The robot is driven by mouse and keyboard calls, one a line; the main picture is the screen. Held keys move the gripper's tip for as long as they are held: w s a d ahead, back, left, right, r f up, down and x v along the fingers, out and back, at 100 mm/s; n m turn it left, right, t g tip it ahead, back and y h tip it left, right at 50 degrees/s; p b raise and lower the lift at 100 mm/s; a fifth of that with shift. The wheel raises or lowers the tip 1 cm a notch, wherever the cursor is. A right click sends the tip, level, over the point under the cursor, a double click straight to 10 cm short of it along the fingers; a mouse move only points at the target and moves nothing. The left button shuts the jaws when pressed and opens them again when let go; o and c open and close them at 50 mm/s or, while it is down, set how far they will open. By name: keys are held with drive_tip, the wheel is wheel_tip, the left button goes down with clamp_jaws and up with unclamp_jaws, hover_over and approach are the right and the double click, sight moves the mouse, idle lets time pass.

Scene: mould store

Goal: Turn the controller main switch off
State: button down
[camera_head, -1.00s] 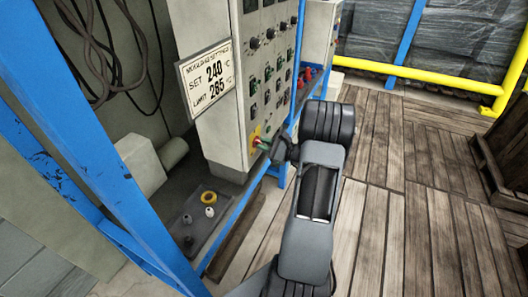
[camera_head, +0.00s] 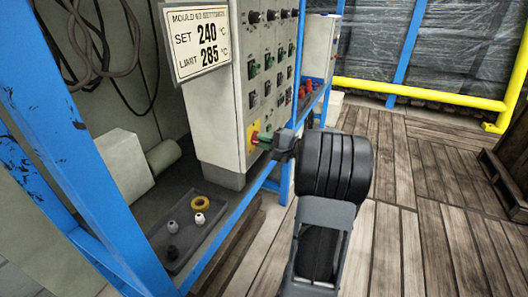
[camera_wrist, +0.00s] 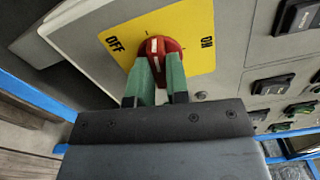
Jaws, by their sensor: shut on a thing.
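The controller main switch is a red knob (camera_wrist: 158,48) on a yellow plate (camera_wrist: 193,28) in the wrist view. The plate reads OFF at left and ON at right. The knob's white mark points roughly up the picture, between the two words. My gripper (camera_wrist: 158,68) is shut on the knob, one green fingertip on each side. In the head view my gripper (camera_head: 265,139) reaches the yellow plate (camera_head: 255,127) low on the grey controller cabinet (camera_head: 210,115); the knob is mostly hidden there.
Several small switches (camera_head: 267,62) line the cabinet front. A settings sign (camera_head: 198,40) sticks out at its left. A tray (camera_head: 183,262) with a yellow ring and small parts lies below. Blue frame posts (camera_head: 75,130) stand at left. Wooden floor (camera_head: 420,200) is open at right.

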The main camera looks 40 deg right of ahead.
drive_tip(key=shift+n+b, duration=0.9)
drive_tip(key=shift+b, duration=0.35)
drive_tip(key=c, duration=1.1)
unclamp_jaws()
drive_tip(key=shift+s, duration=0.1)
drive_tip(key=p+v, duration=0.2)
drive_tip(key=v, duration=1.1)
drive_tip(key=shift+s+d+p, duration=0.25)
drive_tip(key=shift+p, duration=0.05)
